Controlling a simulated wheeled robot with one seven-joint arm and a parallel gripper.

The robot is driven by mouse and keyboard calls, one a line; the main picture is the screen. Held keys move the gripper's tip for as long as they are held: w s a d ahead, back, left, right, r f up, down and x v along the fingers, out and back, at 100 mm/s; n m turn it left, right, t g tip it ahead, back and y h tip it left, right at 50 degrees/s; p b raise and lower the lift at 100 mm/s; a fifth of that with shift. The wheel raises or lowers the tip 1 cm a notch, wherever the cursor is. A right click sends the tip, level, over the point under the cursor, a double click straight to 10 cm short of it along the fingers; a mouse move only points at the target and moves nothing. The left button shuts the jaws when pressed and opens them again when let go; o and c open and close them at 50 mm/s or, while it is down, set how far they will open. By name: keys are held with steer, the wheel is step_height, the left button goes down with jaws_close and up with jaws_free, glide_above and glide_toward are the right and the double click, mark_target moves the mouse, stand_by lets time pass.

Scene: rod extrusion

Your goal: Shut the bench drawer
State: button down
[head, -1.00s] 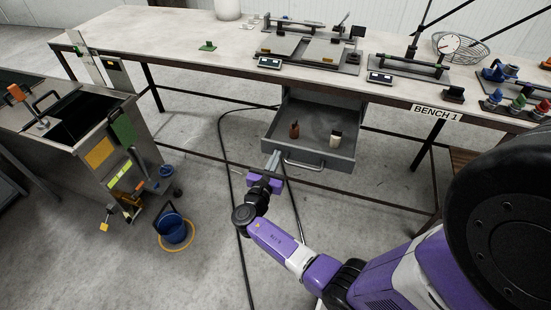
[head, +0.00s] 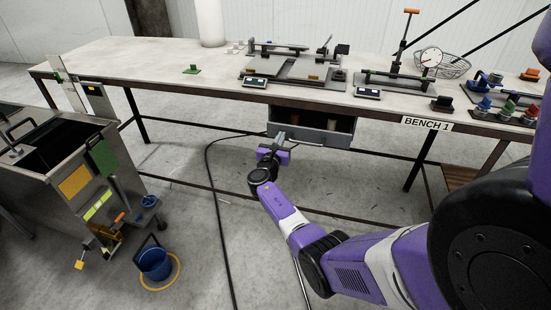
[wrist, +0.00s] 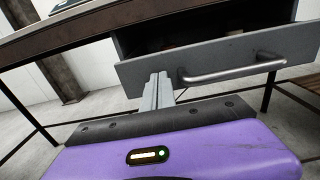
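The grey bench drawer (head: 318,138) hangs under the bench top and is still partly open. A dark gap shows above its front, with a brown and a pale item just visible inside. In the wrist view the drawer front (wrist: 285,48) spans the right side, with its bar handle (wrist: 235,70). My gripper (head: 281,138) is at the left part of the drawer front. In the wrist view its fingers (wrist: 158,78) are together and empty, left of the handle, at or very near the front face. Whether they touch it cannot be told.
The bench (head: 130,60) carries fixtures, scales, a dial gauge (head: 430,57) and a wire basket (head: 456,66). A grey cart (head: 62,165) and a blue bucket (head: 155,263) stand at the left. A black cable (head: 212,190) runs over the floor, which is otherwise mostly open.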

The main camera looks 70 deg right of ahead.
mark_target(284, 129)
steer(key=d+b, duration=0.1)
steer(key=d, duration=0.1)
steer(key=d+b, duration=0.1)
steer(key=d, duration=0.1)
steer(key=shift+w+d+f, duration=0.15)
steer(key=shift+w+d, duration=0.05)
steer(key=shift+d, duration=0.2)
steer(key=shift+d+r, duration=0.3)
steer(key=shift+d+r, duration=0.1)
